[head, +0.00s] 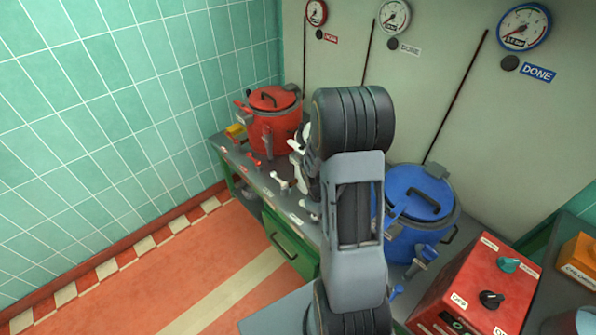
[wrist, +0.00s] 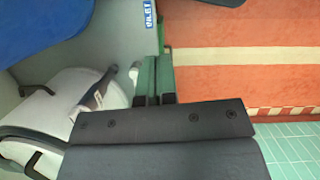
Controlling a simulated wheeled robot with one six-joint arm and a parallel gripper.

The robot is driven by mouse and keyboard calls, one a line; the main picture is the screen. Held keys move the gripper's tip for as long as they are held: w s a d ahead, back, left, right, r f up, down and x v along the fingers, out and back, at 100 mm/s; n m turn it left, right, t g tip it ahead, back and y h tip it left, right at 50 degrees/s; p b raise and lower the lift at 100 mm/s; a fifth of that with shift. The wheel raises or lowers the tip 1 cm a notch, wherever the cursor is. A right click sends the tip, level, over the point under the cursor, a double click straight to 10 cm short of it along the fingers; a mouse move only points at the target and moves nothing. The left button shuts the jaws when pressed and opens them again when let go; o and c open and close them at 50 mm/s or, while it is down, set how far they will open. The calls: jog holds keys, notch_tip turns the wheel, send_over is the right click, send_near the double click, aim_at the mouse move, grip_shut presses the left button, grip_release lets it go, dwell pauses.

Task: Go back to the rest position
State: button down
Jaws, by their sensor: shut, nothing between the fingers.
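My arm stands in the middle of the head view and hides my gripper there. In the wrist view my gripper (wrist: 155,65) shows as two green and black fingers close together, shut and empty. A white kettle (wrist: 75,95) lies left of the fingers in that view, apart from them as far as I can see. In the head view most of the white kettle is hidden behind my arm. A red kettle (head: 273,125) stands left of my arm, and a blue kettle (head: 412,230) stands right of it, partly covered.
The kettles stand on a grey counter (head: 250,178) with green fronts. A red control box (head: 478,285) with knobs is at lower right, beside an orange box (head: 582,262). Gauges (head: 523,27) hang on the back wall. The orange floor (head: 170,275) at left is clear.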

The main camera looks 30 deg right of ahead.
jog(key=s+a+r+m+t, duration=0.1)
jog(key=a+r+t, duration=0.1)
jog(key=a+r, duration=0.3)
jog(key=s+a+r+m+t, duration=0.1)
jog(key=a+r+t, duration=0.2)
jog(key=r, duration=0.8)
jog(key=s+a+r+m+t+y, duration=0.1)
jog(key=a+r+m+t, duration=0.1)
jog(key=a+r, duration=0.4)
notch_tip(320, 180, up, 2)
jog(key=shift+a+r+t, duration=0.1)
jog(key=shift+a+t, duration=0.2)
jog(key=shift+t, duration=0.1)
jog(key=shift+d, duration=0.1)
